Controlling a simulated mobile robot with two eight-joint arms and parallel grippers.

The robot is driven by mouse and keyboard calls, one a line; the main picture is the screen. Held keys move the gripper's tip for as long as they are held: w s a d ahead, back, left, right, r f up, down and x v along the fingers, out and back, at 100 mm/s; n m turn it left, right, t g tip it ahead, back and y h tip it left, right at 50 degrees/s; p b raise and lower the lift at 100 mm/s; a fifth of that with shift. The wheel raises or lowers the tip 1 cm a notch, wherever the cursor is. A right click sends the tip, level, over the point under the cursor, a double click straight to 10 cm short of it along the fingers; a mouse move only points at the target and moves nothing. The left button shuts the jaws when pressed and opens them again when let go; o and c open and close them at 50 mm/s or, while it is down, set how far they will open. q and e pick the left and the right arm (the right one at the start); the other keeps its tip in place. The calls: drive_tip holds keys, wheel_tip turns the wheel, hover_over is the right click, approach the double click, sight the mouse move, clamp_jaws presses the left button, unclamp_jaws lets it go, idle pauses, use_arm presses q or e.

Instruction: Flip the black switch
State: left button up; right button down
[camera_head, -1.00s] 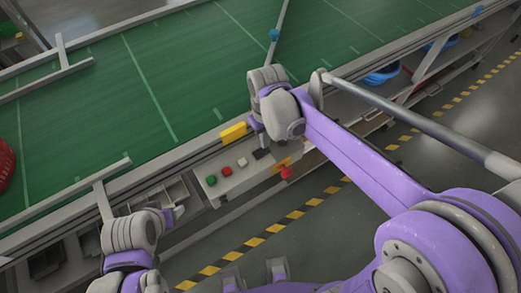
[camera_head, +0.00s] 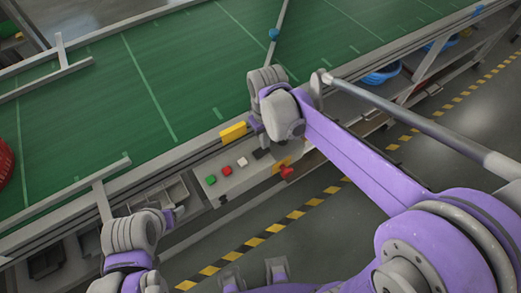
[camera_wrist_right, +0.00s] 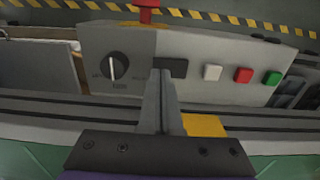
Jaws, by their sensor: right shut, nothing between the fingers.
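The black switch (camera_wrist_right: 176,67) is a dark rectangle on the grey control panel (camera_wrist_right: 215,93), between a black rotary knob (camera_wrist_right: 114,66) and a white button (camera_wrist_right: 212,73). It shows small in the head view (camera_head: 262,154), below my right wrist. My right gripper (camera_wrist_right: 162,74) is shut and empty, pointing at the panel. Its fingertips overlap the switch's lower left part in the wrist view; I cannot tell whether they touch it. My left gripper (camera_head: 173,215) is at the lower left in the head view, away from the switch; its finger gap does not show clearly.
A red button (camera_wrist_right: 243,75) and green button (camera_wrist_right: 272,78) sit beside the white one. A red emergency knob (camera_head: 287,172) sticks out from the panel. A yellow block (camera_head: 233,132) stands by the green conveyor (camera_head: 130,90). A red basket (camera_head: 5,162) is at the left edge.

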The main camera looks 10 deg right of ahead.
use_arm(q)
drive_tip(key=shift+s+f+b, duration=0.15)
drive_tip(key=shift+f+b, duration=0.25)
drive_tip(key=shift+f, duration=0.15)
use_arm(e)
drive_tip(key=shift+f, duration=0.75)
drive_tip(key=shift+r, duration=0.1)
drive_tip(key=shift+r+p, duration=2.05)
drive_tip(key=shift+r, duration=1.45)
use_arm(q)
drive_tip(key=r, duration=0.1)
drive_tip(key=w+r, duration=0.1)
drive_tip(key=r, duration=0.1)
drive_tip(key=w+r, duration=0.1)
drive_tip(key=r, duration=0.1)
drive_tip(key=shift+r, duration=0.15)
drive_tip(key=shift+s, duration=0.15)
use_arm(e)
drive_tip(key=s+d+f+m+t, duration=0.1)
drive_tip(key=s+d+m+t, duration=0.1)
drive_tip(key=s, duration=0.4)
drive_tip(key=s+d+f+m+t, duration=0.2)
drive_tip(key=s+d+t, duration=0.1)
drive_tip(key=s, duration=0.4)
drive_tip(key=shift+d+t, duration=0.3)
drive_tip(key=shift+d, duration=0.5)
